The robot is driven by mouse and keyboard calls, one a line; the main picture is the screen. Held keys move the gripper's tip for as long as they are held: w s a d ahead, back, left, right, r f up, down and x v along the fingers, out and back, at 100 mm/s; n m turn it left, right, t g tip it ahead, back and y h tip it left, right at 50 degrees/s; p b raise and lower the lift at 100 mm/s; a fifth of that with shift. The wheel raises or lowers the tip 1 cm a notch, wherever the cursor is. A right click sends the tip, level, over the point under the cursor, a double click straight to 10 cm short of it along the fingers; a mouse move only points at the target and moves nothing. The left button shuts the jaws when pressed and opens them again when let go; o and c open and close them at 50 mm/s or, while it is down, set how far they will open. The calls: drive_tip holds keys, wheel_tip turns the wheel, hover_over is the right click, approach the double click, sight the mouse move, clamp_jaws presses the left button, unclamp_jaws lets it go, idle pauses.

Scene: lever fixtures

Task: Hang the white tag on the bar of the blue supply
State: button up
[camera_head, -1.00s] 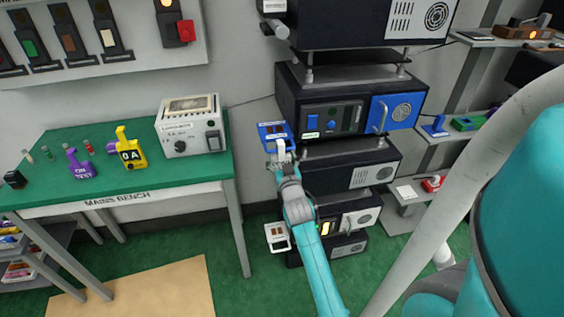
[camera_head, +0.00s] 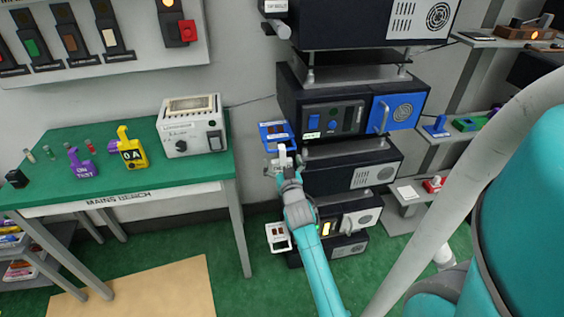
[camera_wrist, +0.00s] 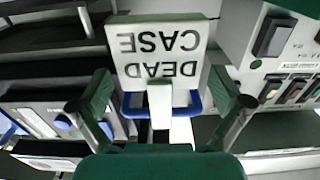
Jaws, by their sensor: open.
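The white tag (camera_wrist: 190,42) reads DEAD CASE, upside down in the wrist view. Its narrow white stem crosses a blue bar (camera_wrist: 127,106), seen as a U shape. Whether the stem is hooked fully over the bar is hard to tell. My gripper (camera_wrist: 160,98) is open, with its green-padded fingers apart on either side of the stem. In the head view my gripper (camera_head: 284,153) is in front of the blue bracket (camera_head: 275,128) at the left of the blue supply (camera_head: 402,111).
Dark units stand above and below the blue supply. Another white tag-like plate (camera_head: 278,237) hangs lower left on the rack.

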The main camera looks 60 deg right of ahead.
drive_tip(key=v, duration=1.2)
drive_tip(key=s+a+f+n+t+y, duration=0.1)
drive_tip(key=s+a+f+n+y, duration=0.1)
drive_tip(key=a, duration=0.6)
drive_tip(key=s+a+f+n+t+y, duration=0.1)
drive_tip(key=s+a+f+n+y, duration=0.15)
drive_tip(key=a, duration=0.55)
drive_tip(key=s+a+f+n+t+y, duration=0.1)
drive_tip(key=s+a+f+y, duration=0.15)
drive_tip(key=a, duration=0.55)
drive_tip(key=s+a+r+n+y, duration=0.2)
drive_tip(key=s+a, duration=0.3)
drive_tip(key=s, duration=0.3)
drive_tip(key=s+a+r+n+y, duration=0.2)
drive_tip(key=s+a+r+y, duration=0.1)
drive_tip(key=s+a, duration=0.3)
drive_tip(key=shift+s+a+y, duration=0.25)
drive_tip(key=shift+s+y, duration=0.65)
drive_tip(key=shift+n, duration=0.25)
